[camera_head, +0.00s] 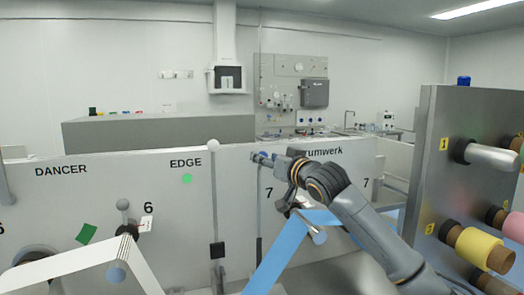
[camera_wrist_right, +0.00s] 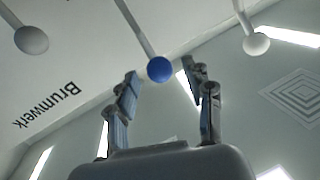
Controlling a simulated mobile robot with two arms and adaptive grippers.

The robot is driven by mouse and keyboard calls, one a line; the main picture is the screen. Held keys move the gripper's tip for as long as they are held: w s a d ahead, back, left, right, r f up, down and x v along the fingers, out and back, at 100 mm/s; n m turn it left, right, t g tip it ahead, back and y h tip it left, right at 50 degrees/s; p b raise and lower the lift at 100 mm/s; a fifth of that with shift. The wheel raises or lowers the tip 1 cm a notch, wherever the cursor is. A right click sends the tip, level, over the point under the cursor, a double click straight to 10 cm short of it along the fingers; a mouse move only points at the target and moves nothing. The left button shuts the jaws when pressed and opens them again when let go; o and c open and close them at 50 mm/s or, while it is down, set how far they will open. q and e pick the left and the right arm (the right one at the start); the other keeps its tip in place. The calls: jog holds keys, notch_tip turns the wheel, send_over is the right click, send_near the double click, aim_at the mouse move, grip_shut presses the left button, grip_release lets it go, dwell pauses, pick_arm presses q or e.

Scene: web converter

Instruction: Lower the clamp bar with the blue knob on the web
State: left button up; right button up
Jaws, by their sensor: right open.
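The blue knob (camera_wrist_right: 159,69) is on the end of a thin grey clamp bar (camera_wrist_right: 133,27) in the right wrist view. My right gripper (camera_wrist_right: 163,76) is open, with a fingertip on each side of the knob in that view. I cannot tell whether it touches the knob. In the head view, my right gripper (camera_head: 264,158) is at the upper end of the upright bar (camera_head: 260,210) by station 7, and largely hides the knob. The blue web (camera_head: 278,258) runs up to a roller below my right arm. My left gripper is not in view.
A bar with a white knob (camera_head: 213,145) stands upright to the left. A white web (camera_head: 65,266) runs over rollers at station 6. A metal panel with yellow and pink rolls (camera_head: 430,150) stands close on the right.

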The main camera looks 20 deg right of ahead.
jog(key=shift+p+x, duration=0.35)
jog(key=shift+x, duration=1.15)
grip_shut()
